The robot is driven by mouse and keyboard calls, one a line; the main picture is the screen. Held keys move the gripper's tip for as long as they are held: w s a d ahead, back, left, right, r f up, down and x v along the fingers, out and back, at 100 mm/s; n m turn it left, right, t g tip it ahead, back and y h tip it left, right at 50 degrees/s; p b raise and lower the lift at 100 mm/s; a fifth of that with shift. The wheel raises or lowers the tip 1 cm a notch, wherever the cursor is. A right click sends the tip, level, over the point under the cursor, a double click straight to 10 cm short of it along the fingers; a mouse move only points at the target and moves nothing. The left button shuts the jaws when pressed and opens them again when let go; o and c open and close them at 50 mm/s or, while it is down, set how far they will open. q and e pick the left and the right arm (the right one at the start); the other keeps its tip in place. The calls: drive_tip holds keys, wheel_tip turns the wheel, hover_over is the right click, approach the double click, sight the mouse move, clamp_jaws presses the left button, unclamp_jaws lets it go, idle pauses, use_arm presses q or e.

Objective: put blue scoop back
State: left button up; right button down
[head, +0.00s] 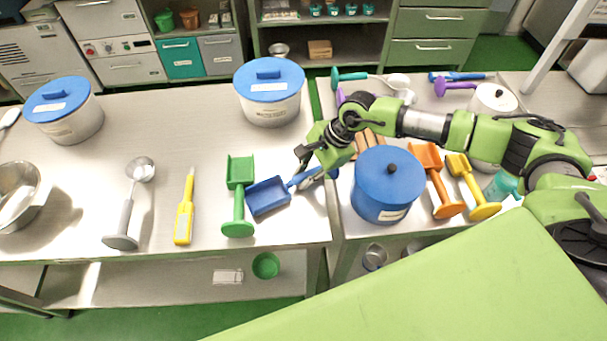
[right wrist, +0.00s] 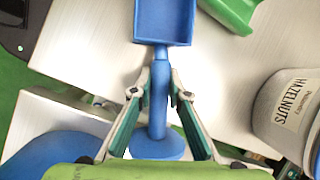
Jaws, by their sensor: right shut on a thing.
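The blue scoop (head: 268,196) is at the right end of the left table, just right of the green scoop (head: 239,190). Its handle reaches right, across the seam between the two tables. My right gripper (head: 308,165) is shut on that handle. In the right wrist view, the fingers of the right gripper (right wrist: 160,92) close from both sides on the handle, between the pan of the blue scoop (right wrist: 165,20) and its round end. I cannot tell whether the scoop touches the table. My left gripper is not in view.
A blue lidded pot (head: 388,185) stands right of the gripper, with an orange scoop (head: 437,180) and a yellow scoop (head: 473,188) beyond. A yellow tool (head: 185,210) and ladle (head: 128,205) lie left.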

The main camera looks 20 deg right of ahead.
drive_tip(key=c, duration=1.9)
unclamp_jaws()
drive_tip(key=shift+r, duration=0.2)
drive_tip(key=shift+b+v, duration=1.4)
drive_tip(key=shift+v, duration=4.5)
